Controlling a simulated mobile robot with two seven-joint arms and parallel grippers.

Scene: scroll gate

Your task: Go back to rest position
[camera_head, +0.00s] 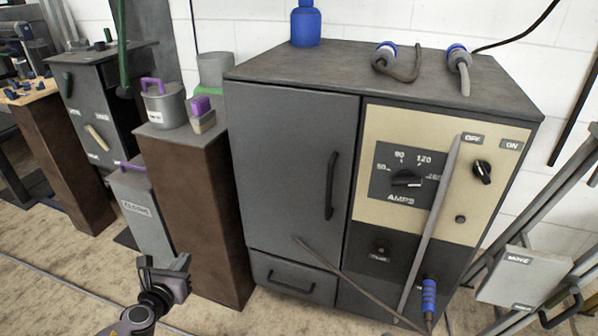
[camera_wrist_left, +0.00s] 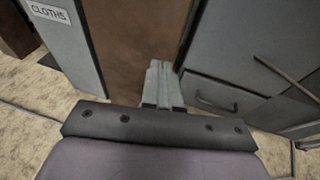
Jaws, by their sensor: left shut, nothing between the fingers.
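My left gripper (camera_head: 184,264) is low in the head view, above the floor in front of the brown pedestal and left of the grey cabinet. Its fingers are shut with nothing between them. In the left wrist view the closed fingers (camera_wrist_left: 162,84) point toward the gap between the brown pedestal (camera_wrist_left: 145,45) and the cabinet drawer (camera_wrist_left: 215,95). They look apart from both. My right gripper shows in neither view.
The grey cabinet (camera_head: 285,160) has a dial panel (camera_head: 440,175); two thin rods lean across its front. The brown pedestal (camera_head: 195,190) carries a pot (camera_head: 165,107). A "CLOTHS" bin (camera_head: 140,212) stands left. A grey "MOVE" box (camera_head: 522,278) is at right.

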